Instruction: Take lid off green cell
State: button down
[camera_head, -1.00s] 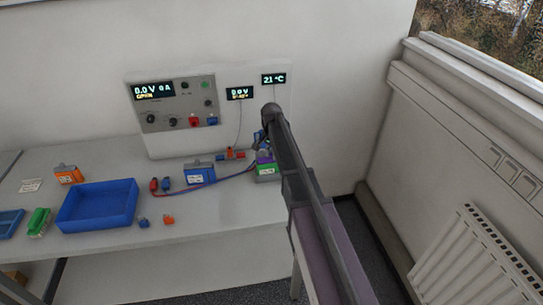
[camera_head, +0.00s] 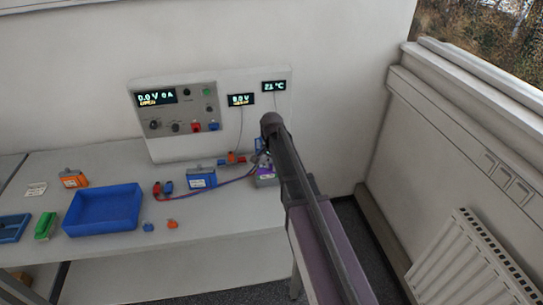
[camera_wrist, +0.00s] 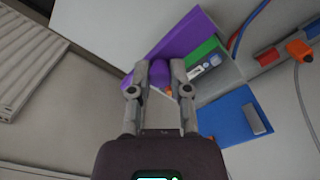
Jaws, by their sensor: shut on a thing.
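My gripper (camera_wrist: 160,78) has its two fingers closed on a rounded part of the purple lid (camera_wrist: 190,33). In the wrist view, the lid reaches from between the fingertips toward the upper right. The green cell (camera_wrist: 206,48) shows beside the lid's edge, with a white label, in a grey holder (camera_wrist: 222,68). I cannot tell whether the lid still touches the holder. In the head view, my arm covers the fingertips; purple (camera_head: 266,171) and grey show beside it at the bench's right end, and no green shows there.
A blue cell (camera_head: 201,178), red clip (camera_head: 157,189) and cables lie left of the holder. A blue tray (camera_head: 104,231) is further left. The wall and cycler panel (camera_head: 178,108) are behind.

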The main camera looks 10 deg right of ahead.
jog(key=s+a, duration=0.1)
jog(key=s, duration=0.7)
jog(key=shift+a+r+p, duration=0.3)
jog(key=shift+r, duration=0.05)
notch_tip(320, 180, down, 3)
jog(key=b, duration=0.3)
jog(key=shift+d, duration=0.1)
dwell(0.6)
